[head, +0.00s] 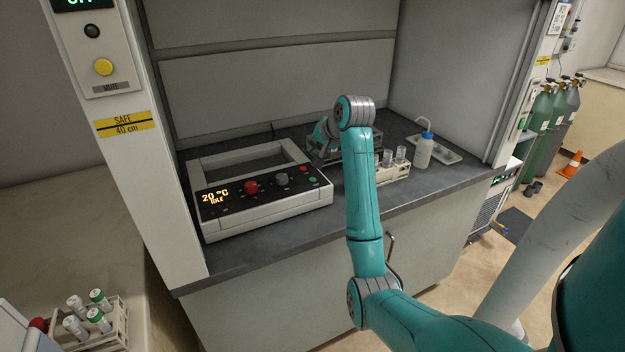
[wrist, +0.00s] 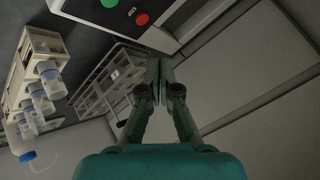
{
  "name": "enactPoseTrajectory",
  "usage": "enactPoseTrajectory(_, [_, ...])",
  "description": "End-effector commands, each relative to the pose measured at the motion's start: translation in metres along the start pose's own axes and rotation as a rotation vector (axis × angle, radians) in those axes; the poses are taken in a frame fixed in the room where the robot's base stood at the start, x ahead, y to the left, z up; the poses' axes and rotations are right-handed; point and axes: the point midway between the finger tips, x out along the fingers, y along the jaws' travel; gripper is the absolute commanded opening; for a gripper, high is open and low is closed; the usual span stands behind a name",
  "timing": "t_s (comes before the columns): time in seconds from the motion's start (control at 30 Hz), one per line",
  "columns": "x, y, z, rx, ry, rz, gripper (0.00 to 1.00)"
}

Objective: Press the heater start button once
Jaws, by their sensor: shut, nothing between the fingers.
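The heater (head: 265,210) is a white unit with a black front panel, and its display reads 20 °C IDLE. A green button (head: 312,180) sits at the panel's right end, with a red button (head: 312,169) just behind it. In the wrist view the green button (wrist: 109,3) is cut by the top edge and the red button (wrist: 142,18) shows whole. Their labels are too small to read surely. My gripper (wrist: 160,65) is shut and empty, pointing towards the heater, apart from both buttons. In the head view its fingers are hard to make out.
The panel also has a red knob (head: 251,188) and a grey knob (head: 282,179). A wire rack (wrist: 105,85) stands close to my gripper. Beside it are a rack of vials (head: 393,171) and a wash bottle (head: 424,151). The bench in front of the vials is clear.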

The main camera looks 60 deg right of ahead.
Motion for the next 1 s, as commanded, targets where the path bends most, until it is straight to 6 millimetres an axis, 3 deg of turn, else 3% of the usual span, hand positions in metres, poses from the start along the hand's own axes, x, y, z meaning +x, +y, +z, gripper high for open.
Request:
enactPoseTrajectory(0.53, [0.045, 0.033, 0.034, 0.001, -0.002, 0.001, 0.00])
enactPoseTrajectory(1.0, [0.055, 0.040, 0.040, 0.000, 0.000, 0.000, 0.00])
